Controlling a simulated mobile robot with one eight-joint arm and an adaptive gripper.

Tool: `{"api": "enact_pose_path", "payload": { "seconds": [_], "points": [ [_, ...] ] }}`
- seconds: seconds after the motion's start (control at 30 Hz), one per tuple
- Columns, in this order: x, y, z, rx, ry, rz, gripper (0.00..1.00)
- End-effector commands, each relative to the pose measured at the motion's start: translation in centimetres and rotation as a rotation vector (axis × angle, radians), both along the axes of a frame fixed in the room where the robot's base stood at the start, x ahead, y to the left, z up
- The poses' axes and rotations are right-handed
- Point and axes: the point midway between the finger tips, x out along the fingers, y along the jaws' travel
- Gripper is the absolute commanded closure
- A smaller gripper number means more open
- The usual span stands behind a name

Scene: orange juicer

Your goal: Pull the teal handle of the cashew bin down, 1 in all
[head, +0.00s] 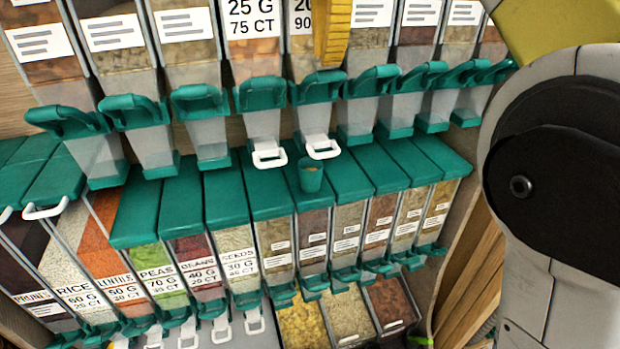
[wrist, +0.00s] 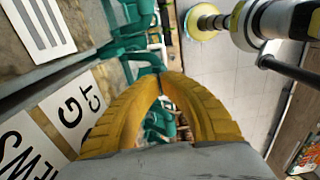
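My gripper (head: 333,40) shows as a yellow finger in the head view, in front of the upper bins and just above a teal handle (head: 316,87). In the wrist view its two ribbed yellow fingers (wrist: 160,76) arch together and their tips meet, with nothing seen between them. To the left in the head view is another teal handle (head: 260,92) under a bin of orange-brown pieces (head: 255,52) labelled 25 G 75 CT. The names on these bins are cut off, so I cannot tell which holds cashews. Teal handles (wrist: 128,45) show beyond the fingertips in the wrist view.
A small teal cup (head: 310,174) stands on the teal lids of the lower bin row. White scoop-like handles (head: 322,147) stick out below two upper bins. My arm fills the right side. Open tiled floor (wrist: 235,80) shows in the wrist view.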

Motion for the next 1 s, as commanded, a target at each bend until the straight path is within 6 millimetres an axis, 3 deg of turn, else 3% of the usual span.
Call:
{"api": "enact_pose_path", "payload": {
  "seconds": [0.47, 1.0],
  "points": [
    [0.0, 0.0, -0.5, 0.0, 0.0, 0.0, 1.0],
    [-0.5, -0.2, -3.1, 0.0, 0.0, 0.0, 1.0]
  ]
}}
